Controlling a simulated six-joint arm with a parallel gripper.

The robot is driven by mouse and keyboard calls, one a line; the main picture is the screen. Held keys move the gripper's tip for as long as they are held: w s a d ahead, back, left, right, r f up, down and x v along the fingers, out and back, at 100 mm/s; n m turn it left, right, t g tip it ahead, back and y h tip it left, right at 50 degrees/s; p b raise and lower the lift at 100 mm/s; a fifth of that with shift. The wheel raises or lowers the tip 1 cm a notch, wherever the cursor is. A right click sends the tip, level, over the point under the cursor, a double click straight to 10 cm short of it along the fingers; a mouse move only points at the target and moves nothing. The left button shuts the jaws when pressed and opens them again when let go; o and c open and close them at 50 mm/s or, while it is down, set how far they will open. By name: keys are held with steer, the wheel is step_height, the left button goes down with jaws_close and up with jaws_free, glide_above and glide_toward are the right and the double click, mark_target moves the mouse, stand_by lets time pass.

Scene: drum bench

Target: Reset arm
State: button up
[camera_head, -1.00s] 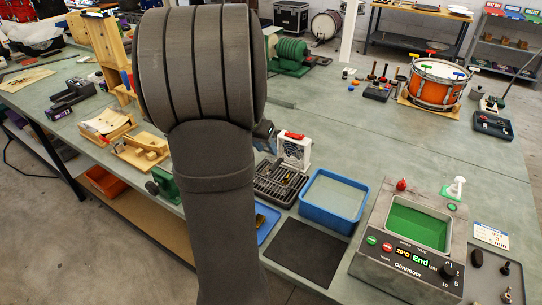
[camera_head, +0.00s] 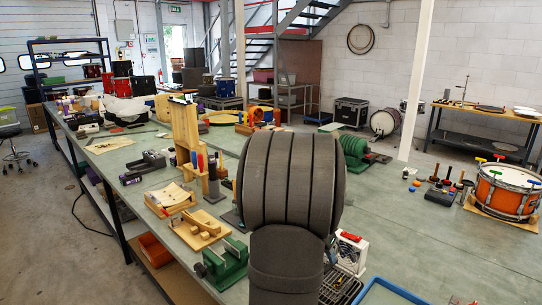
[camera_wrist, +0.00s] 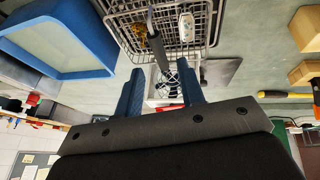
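My gripper (camera_wrist: 161,85) shows in the wrist view with its two blue fingers well apart. Nothing is held between them; a white box with a round grille (camera_wrist: 172,82) shows through the gap beyond. A dark-handled tool (camera_wrist: 157,48) lies at the wire rack (camera_wrist: 115,22), in line with the gap but apart from the fingers as far as I can tell. In the head view, my dark grey arm rises in front of the bench and hides the gripper.
A blue tub (camera_wrist: 62,38) is beside the rack. In the head view, the green vise (camera_head: 226,262), wooden jig (camera_head: 202,230) and white box (camera_head: 348,252) stand close around my arm. An orange drum (camera_head: 503,190) is at the right. Bare bench top lies right of the arm.

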steer(key=x, duration=0.6)
steer(key=shift+f, duration=0.2)
step_height(320, 180, up, 3)
steer(key=shift+r, duration=0.6)
